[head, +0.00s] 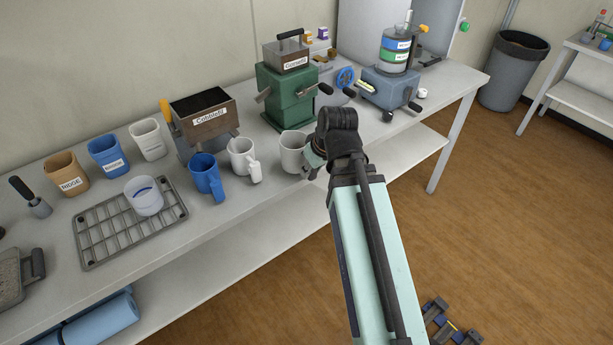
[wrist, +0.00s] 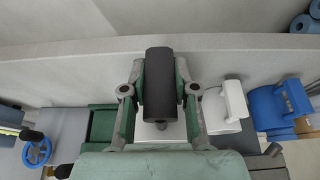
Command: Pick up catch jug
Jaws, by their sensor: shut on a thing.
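A pale grey-white jug (head: 292,150), which I take for the catch jug, is at the bench's front edge, right of a white jug (head: 244,160) and a blue jug (head: 206,177). My gripper (head: 314,162) is at its right side, shut on it; the gripper and arm hide its handle in the head view. In the wrist view, my gripper (wrist: 160,92) has a dark upright bar between its fingers, with the jug's white body (wrist: 158,132) below. I cannot tell whether the jug touches the bench. The white jug (wrist: 224,106) and blue jug (wrist: 272,108) also show there.
A green machine (head: 287,92) stands right behind the held jug. A brown-topped hopper (head: 208,125) and a blue-grey shaker (head: 391,86) stand on the bench. A wire rack (head: 100,235) holds a clear beaker (head: 144,196). Open floor lies right of the bench.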

